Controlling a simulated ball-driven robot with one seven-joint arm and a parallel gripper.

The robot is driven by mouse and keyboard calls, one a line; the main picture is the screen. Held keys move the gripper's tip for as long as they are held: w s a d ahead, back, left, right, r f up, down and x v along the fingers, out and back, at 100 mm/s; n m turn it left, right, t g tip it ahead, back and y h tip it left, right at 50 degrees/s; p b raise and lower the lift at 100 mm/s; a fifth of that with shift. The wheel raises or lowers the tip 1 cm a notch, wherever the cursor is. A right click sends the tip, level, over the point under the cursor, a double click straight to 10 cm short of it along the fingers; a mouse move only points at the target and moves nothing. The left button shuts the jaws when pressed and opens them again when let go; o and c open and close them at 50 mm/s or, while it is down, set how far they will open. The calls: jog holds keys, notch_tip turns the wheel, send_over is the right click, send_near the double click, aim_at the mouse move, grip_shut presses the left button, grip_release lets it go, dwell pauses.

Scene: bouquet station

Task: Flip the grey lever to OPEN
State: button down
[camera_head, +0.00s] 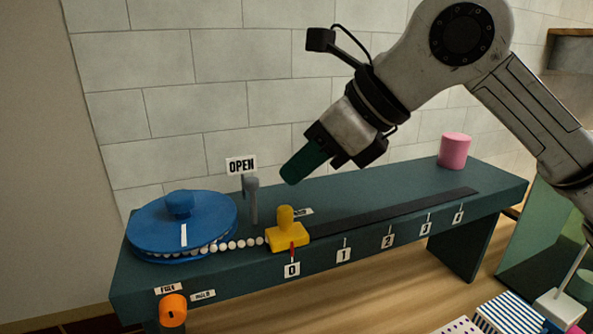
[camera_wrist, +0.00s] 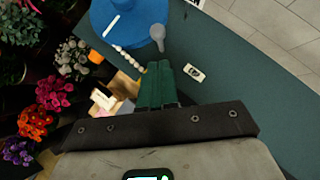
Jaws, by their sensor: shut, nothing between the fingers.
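The grey lever (camera_head: 252,200) stands upright on the dark green bench, just below the OPEN sign (camera_head: 241,165). Its round head shows in the wrist view (camera_wrist: 157,33), beyond my fingertips. My gripper (camera_head: 291,177) is shut and empty, with green fingers pointing down and left. It is in the air to the right of the lever, apart from it. In the wrist view my gripper (camera_wrist: 159,68) has its fingers together. A small white label (camera_head: 303,211) lies on the bench right of the lever, partly hidden by the yellow slider's knob.
A blue round drum (camera_head: 150,225) stands left of the lever, with white beads (camera_head: 240,244) running to the yellow slider (camera_head: 288,238) at mark 0. A dark slot (camera_head: 400,212) runs right. A pink cylinder (camera_head: 454,151) stands at the back right. An orange knob (camera_head: 173,310) is at front left.

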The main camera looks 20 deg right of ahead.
jog(key=b+v, duration=0.1)
jog(key=v, duration=0.9)
jog(key=shift+a+r+b, duration=0.15)
jog(key=shift+a+b, duration=0.1)
jog(key=shift+b, duration=0.1)
